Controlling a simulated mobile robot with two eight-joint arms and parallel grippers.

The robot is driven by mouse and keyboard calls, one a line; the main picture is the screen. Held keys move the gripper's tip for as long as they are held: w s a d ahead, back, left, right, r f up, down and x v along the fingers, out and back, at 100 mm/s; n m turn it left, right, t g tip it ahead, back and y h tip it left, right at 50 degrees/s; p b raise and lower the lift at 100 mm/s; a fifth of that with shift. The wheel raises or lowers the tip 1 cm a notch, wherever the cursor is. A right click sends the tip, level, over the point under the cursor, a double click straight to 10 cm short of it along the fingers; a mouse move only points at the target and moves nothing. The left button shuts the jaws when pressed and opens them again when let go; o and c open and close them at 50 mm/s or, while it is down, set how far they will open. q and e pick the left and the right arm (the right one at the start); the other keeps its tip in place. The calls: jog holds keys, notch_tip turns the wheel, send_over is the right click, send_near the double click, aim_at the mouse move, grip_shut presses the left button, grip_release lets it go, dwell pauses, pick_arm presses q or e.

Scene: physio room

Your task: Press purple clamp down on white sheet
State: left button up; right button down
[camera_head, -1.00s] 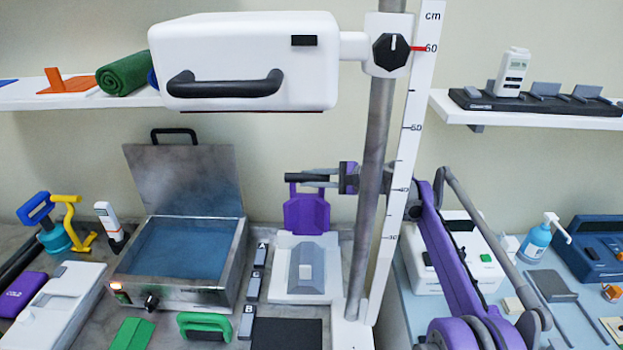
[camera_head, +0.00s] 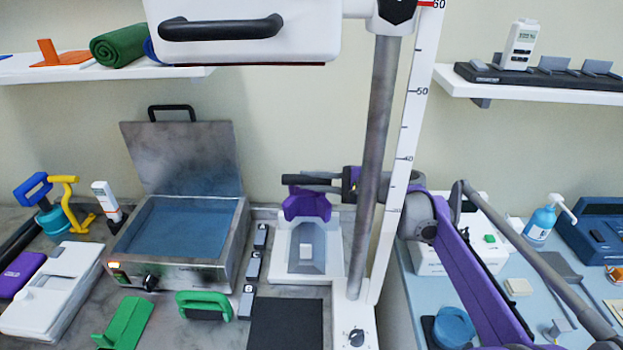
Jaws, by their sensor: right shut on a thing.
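The purple clamp (camera_head: 306,206) stands at the back of a white base (camera_head: 283,268) and tilts forward over it. My right gripper (camera_head: 308,182) reaches in from the right, behind the grey pole, and is shut on the clamp's top edge. On the base lies a grey sloped piece (camera_head: 306,264) with a small white piece (camera_head: 306,250) on it, perhaps the white sheet. The clamp is apart from it. My left gripper is out of view.
A grey pole (camera_head: 377,150) and a white scale (camera_head: 400,150) rise right of the base. A white lamp head (camera_head: 243,50) hangs above. A metal water bath (camera_head: 180,272) stands left. A dark mat (camera_head: 285,325) lies in front.

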jog(key=shift+f, duration=0.1)
jog(key=c, duration=0.8)
grip_release()
jog(key=shift+w, duration=0.15)
jog(key=shift+o, duration=0.2)
jog(key=shift+d, duration=0.1)
jog(key=v, duration=1)
jog(key=shift+s+d+b, duration=0.2)
jog(key=shift+d+b, duration=0.1)
jog(key=shift+b, duration=0.05)
